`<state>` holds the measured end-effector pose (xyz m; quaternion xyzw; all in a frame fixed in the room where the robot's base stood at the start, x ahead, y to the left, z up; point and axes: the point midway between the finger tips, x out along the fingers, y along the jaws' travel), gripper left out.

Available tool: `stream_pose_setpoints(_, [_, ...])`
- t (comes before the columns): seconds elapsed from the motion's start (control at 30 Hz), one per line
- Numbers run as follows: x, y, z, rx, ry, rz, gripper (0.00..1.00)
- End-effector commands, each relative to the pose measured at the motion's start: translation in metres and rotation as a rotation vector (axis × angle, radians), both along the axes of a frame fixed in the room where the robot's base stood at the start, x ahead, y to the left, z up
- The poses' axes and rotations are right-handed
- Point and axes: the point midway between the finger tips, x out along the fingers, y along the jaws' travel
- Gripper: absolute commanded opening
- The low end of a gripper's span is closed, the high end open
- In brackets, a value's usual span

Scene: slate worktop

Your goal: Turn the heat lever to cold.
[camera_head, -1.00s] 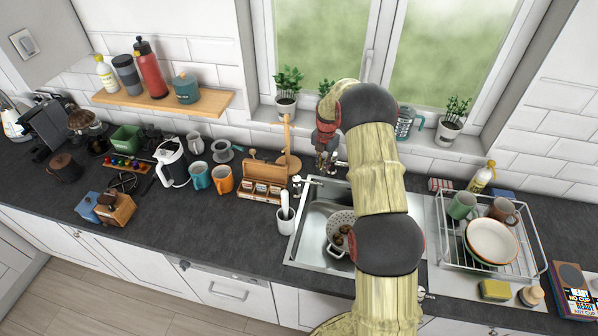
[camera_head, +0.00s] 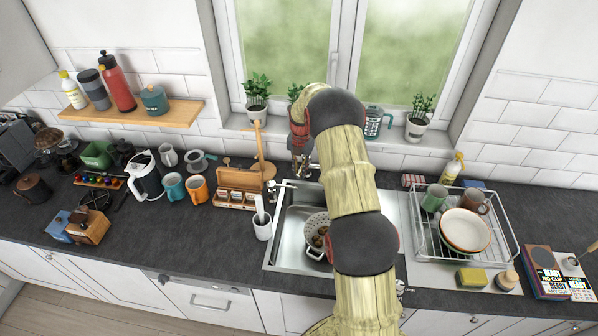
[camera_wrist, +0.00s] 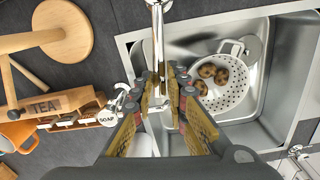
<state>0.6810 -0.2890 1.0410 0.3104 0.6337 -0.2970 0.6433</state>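The chrome tap (camera_wrist: 157,30) stands at the back of the sink. In the wrist view its metal runs down from the top edge to between my fingers. I cannot make out the heat lever clearly; the fingers cover the tap's lower part. My gripper (camera_wrist: 161,84) points at the tap, its two fingers apart on either side of the metal. I cannot tell whether they touch it. In the head view my gripper (camera_head: 301,160) is small, low behind the sink and partly hidden by my arm.
The sink (camera_head: 287,240) holds a white colander (camera_wrist: 236,93) with brown round items. A dish rack (camera_head: 508,230) stands right. Window-sill plants are behind.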

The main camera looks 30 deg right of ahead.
Motion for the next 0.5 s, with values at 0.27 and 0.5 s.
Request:
stream_pose_setpoints(0.27, [-0.001, 0.0008, -0.0016, 0.002, 0.003, -0.001, 0.29])
stream_pose_setpoints(0.5, [-0.0012, 0.001, -0.0009, 0.002, 0.003, -0.001, 0.29])
